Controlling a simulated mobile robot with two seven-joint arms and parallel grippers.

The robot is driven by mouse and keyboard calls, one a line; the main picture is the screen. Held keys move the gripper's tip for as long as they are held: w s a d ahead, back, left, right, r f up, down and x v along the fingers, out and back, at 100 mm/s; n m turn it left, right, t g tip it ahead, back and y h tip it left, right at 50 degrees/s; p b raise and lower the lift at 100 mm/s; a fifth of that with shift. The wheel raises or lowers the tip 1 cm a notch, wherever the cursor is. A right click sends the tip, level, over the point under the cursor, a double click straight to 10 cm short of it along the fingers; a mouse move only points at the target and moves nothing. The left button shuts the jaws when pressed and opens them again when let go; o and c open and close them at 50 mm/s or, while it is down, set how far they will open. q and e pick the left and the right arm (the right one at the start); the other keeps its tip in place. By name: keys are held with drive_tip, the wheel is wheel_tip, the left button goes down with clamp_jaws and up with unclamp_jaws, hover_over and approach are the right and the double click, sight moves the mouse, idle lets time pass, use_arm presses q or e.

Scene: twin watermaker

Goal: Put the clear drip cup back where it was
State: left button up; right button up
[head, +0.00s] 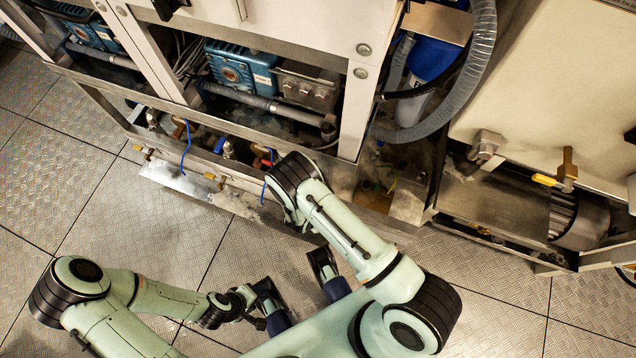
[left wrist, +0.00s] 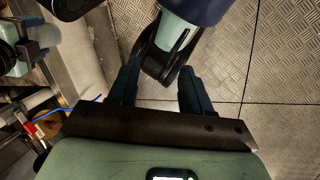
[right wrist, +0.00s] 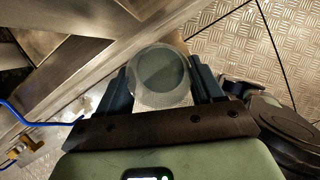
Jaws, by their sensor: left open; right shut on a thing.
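The clear drip cup (right wrist: 160,78) is a round, see-through cup, seen from above in the right wrist view. My right gripper (right wrist: 161,90) is shut on it, with one dark finger on each side. The cup is beside a steel frame edge, over or near the patterned metal floor; its height cannot be told. In the head view my right wrist hides the cup and that gripper. My left gripper (left wrist: 157,92) is open and empty, with a dark link of my own body beyond its fingers.
A bright metal plate (head: 180,185) lies on the floor along the machine's lower frame (head: 125,118). Brass taps (head: 216,180) and thin blue tubes (head: 186,148) stick out there. A grey ribbed hose (head: 455,105) hangs at the right. The tiled metal floor (head: 130,225) is clear at the left.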

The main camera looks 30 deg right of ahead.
wheel_tip(320, 180, down, 15)
drive_tip(key=b, duration=0.5)
drive_tip(key=shift+s+r, duration=0.15)
wheel_tip(320, 180, down, 4)
drive_tip(key=shift+r+b, duration=0.25)
drive_tip(key=shift+b, duration=0.85)
use_arm(q)
drive_tip(key=w+a+f+t+y, duration=0.1)
drive_tip(key=w+a+f+t, duration=0.1)
drive_tip(key=w+a+f, duration=0.3)
drive_tip(key=w+f, duration=0.3)
drive_tip(key=f, duration=0.1)
drive_tip(key=shift+w+a+n+t+y, duration=0.2)
drive_tip(key=shift+n+t+y, duration=0.1)
drive_tip(key=shift+n, duration=0.1)
use_arm(e)
drive_tip(key=shift+r, duration=0.1)
use_arm(q)
drive_tip(key=shift+s+f, duration=0.1)
use_arm(e)
drive_tip(key=o, duration=1)
